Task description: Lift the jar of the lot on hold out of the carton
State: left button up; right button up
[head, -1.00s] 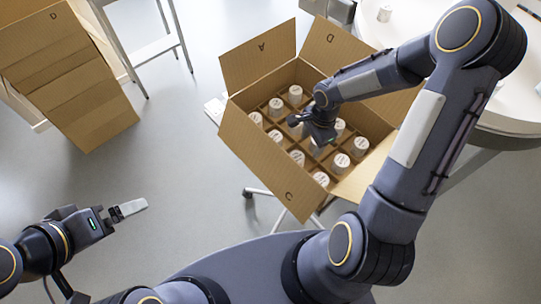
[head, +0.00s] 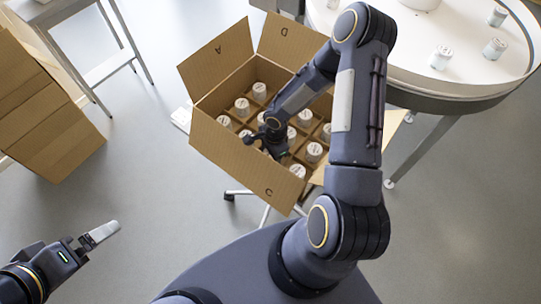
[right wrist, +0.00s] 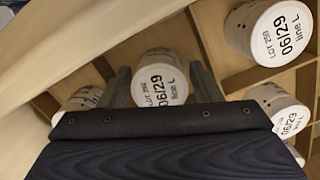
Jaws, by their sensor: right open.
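The open carton (head: 226,143) holds several white jars with printed lids, standing in a cardboard grid. My right gripper (head: 274,146) is inside the carton, near its front-left wall, and hides part of the grid. In the right wrist view my open right gripper (right wrist: 162,84) has one finger on each side of a jar (right wrist: 158,76). That lid reads "06/29 line L" under a lot number whose last character is unclear. I cannot tell whether the fingers touch it.
A neighbouring jar (right wrist: 268,30) also reads "06/29 line L". Carton flaps (head: 216,52) stand open around the jars. A round white table (head: 462,84) with several jars is at right. Another carton (head: 45,110) and a grey stand (head: 95,75) are at left.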

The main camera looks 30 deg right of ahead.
jog(key=c, duration=0.8)
